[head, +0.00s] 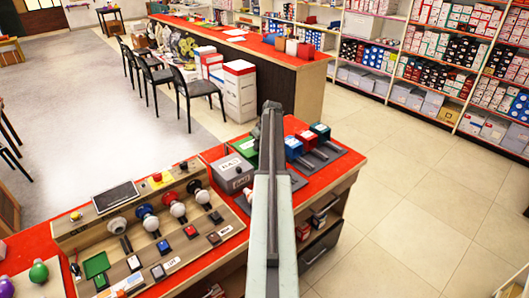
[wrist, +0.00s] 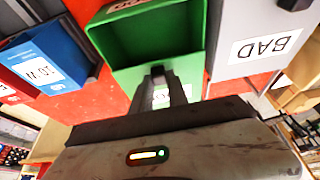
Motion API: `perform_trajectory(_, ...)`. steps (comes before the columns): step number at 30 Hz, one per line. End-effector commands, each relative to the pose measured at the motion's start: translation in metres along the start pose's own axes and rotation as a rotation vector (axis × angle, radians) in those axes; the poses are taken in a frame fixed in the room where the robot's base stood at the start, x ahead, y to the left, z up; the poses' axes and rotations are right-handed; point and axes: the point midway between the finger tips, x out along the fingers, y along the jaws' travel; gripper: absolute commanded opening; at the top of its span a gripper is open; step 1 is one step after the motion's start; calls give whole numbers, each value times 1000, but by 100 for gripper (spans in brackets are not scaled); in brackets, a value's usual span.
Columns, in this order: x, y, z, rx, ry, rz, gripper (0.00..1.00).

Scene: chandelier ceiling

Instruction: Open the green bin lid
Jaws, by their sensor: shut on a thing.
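The green bin (wrist: 100,40) fills the upper middle of the wrist view, with a pale label at its top and a second white label behind my fingers. It looks like an open, box-like shape there, but how far its lid stands open I cannot tell. My gripper (wrist: 158,73) is over the lower middle of the bin, shut on a small dark part of the green lid, probably its knob. In the head view the green bin (head: 245,147) is partly hidden by my arm, and my fingertips cannot be made out.
A grey BAD box (wrist: 262,45) stands close beside the green bin, and a blue bin (wrist: 48,55) is on its other side. In the head view a teal bin (head: 320,131) is further right on the red counter (head: 337,174). A lamp-testing panel (head: 150,215) lies left.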

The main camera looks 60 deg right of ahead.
Motion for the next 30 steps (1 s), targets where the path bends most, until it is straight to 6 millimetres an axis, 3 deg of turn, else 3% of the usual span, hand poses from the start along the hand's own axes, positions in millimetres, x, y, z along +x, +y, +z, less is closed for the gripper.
perform_trajectory(1,7,0,-16,-3,0,-5,0)
perform_trajectory(4,13,-1,-32,-2,-1,-5,0)
perform_trajectory(14,15,-3,-35,-1,-1,-5,0)
perform_trajectory(15,15,-3,-35,-1,0,-5,31)
perform_trajectory(17,14,-3,-35,-1,0,-4,42)
perform_trajectory(26,13,-1,-34,-1,0,-2,42)
perform_trajectory(30,2,-1,-36,0,0,-1,42)
